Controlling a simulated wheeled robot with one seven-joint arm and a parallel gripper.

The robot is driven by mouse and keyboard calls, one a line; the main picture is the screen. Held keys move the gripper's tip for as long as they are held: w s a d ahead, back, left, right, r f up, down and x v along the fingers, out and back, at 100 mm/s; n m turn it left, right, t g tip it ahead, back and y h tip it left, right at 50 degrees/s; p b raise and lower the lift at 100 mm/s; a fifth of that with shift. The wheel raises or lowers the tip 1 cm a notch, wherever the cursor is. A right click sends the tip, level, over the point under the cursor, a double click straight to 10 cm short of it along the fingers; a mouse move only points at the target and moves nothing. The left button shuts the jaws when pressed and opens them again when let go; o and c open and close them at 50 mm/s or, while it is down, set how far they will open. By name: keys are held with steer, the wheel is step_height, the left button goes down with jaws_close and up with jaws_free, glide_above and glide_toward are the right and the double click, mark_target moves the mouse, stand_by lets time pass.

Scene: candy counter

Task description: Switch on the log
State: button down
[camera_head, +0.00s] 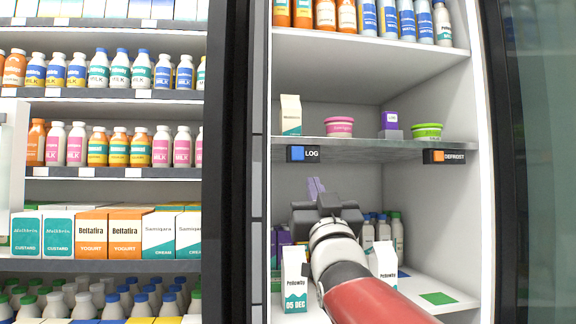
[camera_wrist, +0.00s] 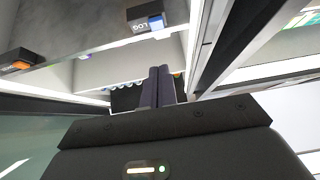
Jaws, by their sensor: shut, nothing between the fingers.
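The log switch (camera_head: 298,153) is a blue square on a dark block labelled LOG, fixed to the left part of the middle shelf's front edge. It also shows upside down in the wrist view (camera_wrist: 156,22). My gripper (camera_head: 316,186) is shut and empty, with its fingers pointing up just below the LOG label in the head view. In the wrist view the closed fingertips (camera_wrist: 159,72) appear below the switch, with a visible gap in the picture. I cannot tell how far apart they are in depth.
An orange DEFROST switch (camera_head: 439,156) sits on the same shelf edge to the right. A white carton (camera_head: 291,115) and pink tub (camera_head: 339,127) stand above. Cartons (camera_head: 295,280) and bottles stand around my arm on the lower shelf. A dark door frame (camera_head: 232,160) is at left.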

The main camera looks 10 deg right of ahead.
steer(key=p, duration=0.3)
glide_toward(298, 153)
step_height(298, 153, up, 4)
steer(key=w, duration=0.3)
steer(key=shift+w+f+p, duration=0.15)
steer(key=shift+w+p, duration=0.1)
steer(key=shift+p, duration=0.05)
steer(key=shift+w+f, duration=0.1)
steer(key=shift+w, duration=0.4)
